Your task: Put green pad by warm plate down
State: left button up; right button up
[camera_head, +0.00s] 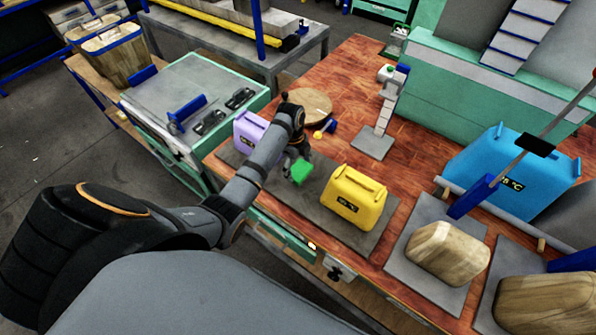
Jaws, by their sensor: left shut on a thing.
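A small green pad (302,173) is between the fingers of my left gripper (297,165), which is shut on it. The pad is over a grey mat (318,203) on the red-brown wooden table, between a purple block (248,133) and a yellow block (354,198). I cannot tell whether the pad touches the mat. The yellow and purple blocks have handles and dark labels; a larger blue one (510,172) at the right has a label with °C. Which one is the warm plate is not clear. My right gripper is out of view.
A round wooden board (309,105) lies behind the gripper. A white stand (385,115) rises behind the yellow block. Wooden blocks (447,252) and a blue-handled lever (475,195) fill the right side. Bare table lies right of the stand.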

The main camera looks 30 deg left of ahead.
aim_at(297, 168)
pick_arm(q)
notch_tip(297, 168, down, 3)
jog(key=shift+w+a+r, duration=0.15)
jog(key=shift+f, duration=0.6)
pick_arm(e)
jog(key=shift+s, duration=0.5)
pick_arm(q)
jog(key=o, duration=1.3)
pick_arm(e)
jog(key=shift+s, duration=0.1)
pick_arm(q)
jog(key=r, duration=0.4)
jog(key=a+r+b, duration=0.1)
jog(key=r, duration=0.3)
jog(key=r+b, duration=0.1)
jog(key=r, duration=0.3)
jog(key=shift+w+a+r, duration=0.15)
jog(key=shift+a, duration=0.1)
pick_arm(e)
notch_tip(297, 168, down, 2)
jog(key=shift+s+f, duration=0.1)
